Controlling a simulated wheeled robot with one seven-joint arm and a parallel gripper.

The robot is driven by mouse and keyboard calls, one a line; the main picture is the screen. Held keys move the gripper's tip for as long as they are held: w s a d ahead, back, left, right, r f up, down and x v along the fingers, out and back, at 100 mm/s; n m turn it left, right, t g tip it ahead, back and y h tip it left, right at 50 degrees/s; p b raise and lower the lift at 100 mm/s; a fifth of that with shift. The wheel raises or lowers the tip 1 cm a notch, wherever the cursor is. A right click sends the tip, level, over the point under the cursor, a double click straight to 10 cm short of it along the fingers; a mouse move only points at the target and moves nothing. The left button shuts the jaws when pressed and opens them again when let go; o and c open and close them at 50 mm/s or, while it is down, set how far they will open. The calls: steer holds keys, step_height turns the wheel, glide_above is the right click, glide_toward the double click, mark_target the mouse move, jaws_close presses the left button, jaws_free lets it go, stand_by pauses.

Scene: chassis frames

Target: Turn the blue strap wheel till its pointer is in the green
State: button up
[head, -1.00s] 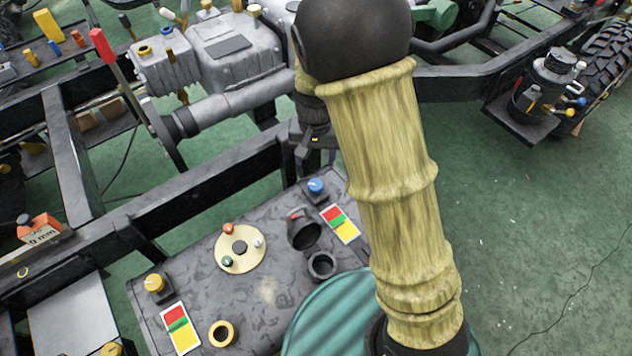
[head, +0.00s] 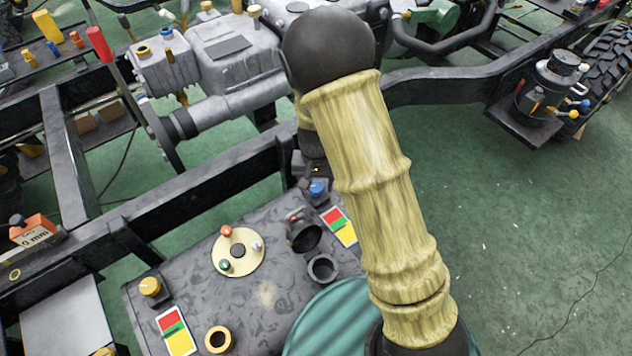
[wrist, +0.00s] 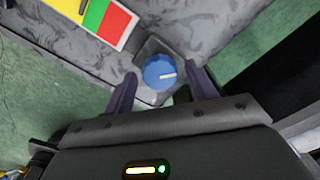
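The blue strap wheel (head: 317,187) is a small round knob on a dark square base at the far right corner of the grey panel. In the wrist view the wheel (wrist: 156,67) shows a white pointer mark directed to the right. A card with red, green and yellow fields (head: 338,225) lies beside it; it also shows in the wrist view (wrist: 102,18), on the pointer's opposite side. My gripper (wrist: 161,73) is open, a finger on each side of the wheel with gaps visible. In the head view my arm hides most of the gripper.
The panel (head: 265,292) also carries a yellow knob (head: 150,287) with its own colour card (head: 176,332), a cream disc (head: 225,250) with small knobs, and black and brass rings. A dark chassis beam (head: 190,195) runs just behind the panel.

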steer(key=c, duration=0.8)
steer(key=shift+r+m+p, duration=0.1)
steer(key=shift+m+p, duration=0.2)
steer(key=shift+p, duration=0.1)
steer(key=shift+r+m+p, duration=0.1)
steer(key=shift+m+p, duration=1)
steer(key=shift+p, duration=0.15)
steer(key=m+p, duration=0.2)
steer(key=shift+m+p, duration=0.3)
steer(key=shift+m, duration=0.1)
steer(key=shift+m+p, duration=0.4)
steer(key=shift+m, duration=0.2)
steer(key=shift+f, duration=0.2)
steer(key=o, duration=1)
